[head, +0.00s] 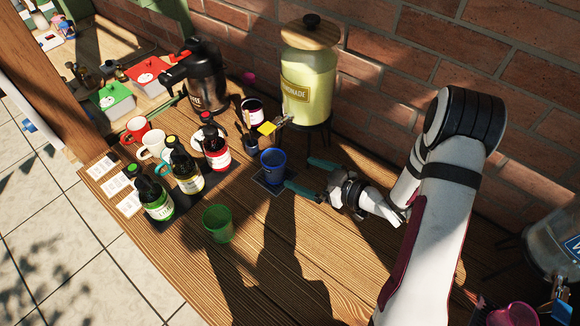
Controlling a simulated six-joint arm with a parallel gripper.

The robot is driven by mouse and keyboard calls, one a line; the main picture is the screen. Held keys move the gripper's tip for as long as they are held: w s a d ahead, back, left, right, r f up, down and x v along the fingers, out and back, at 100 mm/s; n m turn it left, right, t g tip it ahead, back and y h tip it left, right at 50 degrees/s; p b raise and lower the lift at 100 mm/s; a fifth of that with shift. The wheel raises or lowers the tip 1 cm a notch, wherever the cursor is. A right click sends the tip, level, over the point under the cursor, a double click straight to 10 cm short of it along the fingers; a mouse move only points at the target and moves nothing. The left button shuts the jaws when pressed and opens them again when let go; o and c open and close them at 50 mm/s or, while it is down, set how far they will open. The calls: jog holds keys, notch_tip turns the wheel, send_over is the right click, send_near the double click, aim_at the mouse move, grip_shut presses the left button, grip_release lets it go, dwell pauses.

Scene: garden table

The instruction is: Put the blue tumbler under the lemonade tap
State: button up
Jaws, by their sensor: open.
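The blue tumbler (273,167) stands upright on a small dark square mat (262,184) in front of the lemonade dispenser (307,85). The dispenser is a yellow jar with a wooden lid on a dark stand. Its tap (283,121) points to the front left, above and behind the tumbler; whether it is straight over the tumbler I cannot tell. My gripper (302,174) is open, just right of the tumbler, with its teal fingers spread and pointing left. The near fingertip is close to the tumbler's lower right side; whether it touches I cannot tell.
A green tumbler (218,223) stands at the front left of the mat. Several syrup bottles (186,170) stand on a dark strip at left, with mugs (137,130) behind. A coffee dispenser (205,80) stands at the back. A brick wall closes the rear.

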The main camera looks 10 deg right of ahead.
jog(key=w+d+r+m+h, duration=0.2)
jog(key=d+r+m+h, duration=0.2)
jog(key=d+h, duration=0.3)
jog(key=s+d+r+m+g+h, duration=0.35)
jog(key=s+r+m+h, duration=0.2)
jog(key=s, duration=0.25)
jog(key=s+a+r+m+g+y, duration=0.1)
jog(key=s+a+g, duration=0.1)
jog(key=s+a, duration=0.2)
jog(key=s+a+r+m+g+y, duration=0.2)
jog(key=s+a, duration=0.2)
jog(key=s, duration=0.7)
jog(key=s+a+r+m+g+y, duration=0.1)
jog(key=s+a, duration=0.3)
jog(key=s, duration=0.4)
jog(key=shift+s+a+r+m+g, duration=0.25)
jog(key=shift+r+m+g, duration=0.15)
jog(key=shift+g, duration=0.35)
